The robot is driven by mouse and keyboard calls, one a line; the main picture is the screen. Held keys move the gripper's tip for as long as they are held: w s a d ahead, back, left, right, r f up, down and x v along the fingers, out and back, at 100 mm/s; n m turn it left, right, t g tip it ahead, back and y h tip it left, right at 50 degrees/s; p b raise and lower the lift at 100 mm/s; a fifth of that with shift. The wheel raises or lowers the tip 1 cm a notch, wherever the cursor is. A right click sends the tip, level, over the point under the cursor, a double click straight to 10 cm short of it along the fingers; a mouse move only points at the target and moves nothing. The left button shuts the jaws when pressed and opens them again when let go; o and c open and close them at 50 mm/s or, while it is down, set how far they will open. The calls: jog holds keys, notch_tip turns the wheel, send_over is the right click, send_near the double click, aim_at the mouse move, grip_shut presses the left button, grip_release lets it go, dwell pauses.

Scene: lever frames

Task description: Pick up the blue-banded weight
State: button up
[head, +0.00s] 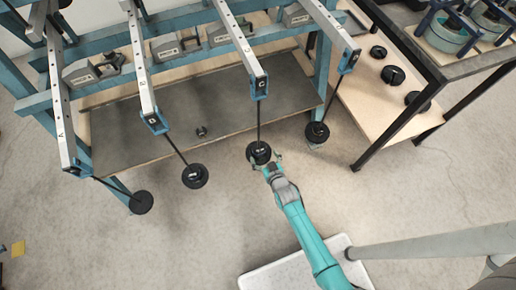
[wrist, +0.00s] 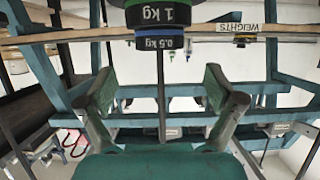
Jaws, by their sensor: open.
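The blue-banded weight (wrist: 160,43), marked 0.5 kg, is a black disc stacked against a larger 1 kg weight (wrist: 160,14) with a green band. The stack (head: 259,152) hangs on a thin rod from lever C in the head view. My gripper (wrist: 163,92) is open and empty. Its fingers stand to either side of the rod in the wrist view, and the weights lie beyond the fingertips at the top. In the head view my gripper (head: 272,166) is right beside the stack, on its near side. The blue band is too small to tell there.
Other hanging weights are on the left (head: 195,175), far left (head: 141,202) and right (head: 317,132). A small weight (head: 201,132) sits on the dark bench board (head: 150,115). Black weights (head: 392,76) lie on the right shelf.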

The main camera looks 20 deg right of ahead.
aim_at(259, 148)
jog(key=shift+x, duration=3.35)
jog(key=shift+f, duration=0.15)
jog(key=c, duration=1.5)
